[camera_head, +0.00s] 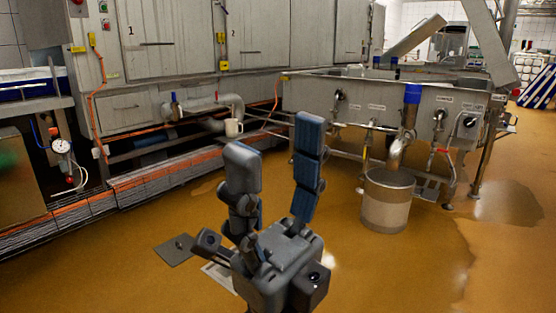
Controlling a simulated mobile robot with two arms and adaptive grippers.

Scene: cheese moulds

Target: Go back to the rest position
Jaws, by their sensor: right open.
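My right gripper (276,166) stands in the lower middle of the head view with its fingers pointing up. The two dark grey and blue fingers are spread apart, and nothing is between them. No task object is named, and the gripper touches nothing that I can see. My left gripper is not in the view.
A steel vat (370,100) on legs stands at the back right, with a steel bucket (387,205) on the floor before it. Grey cabinets (165,40) line the back left. The wet brown floor (420,270) is clear at the lower right.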

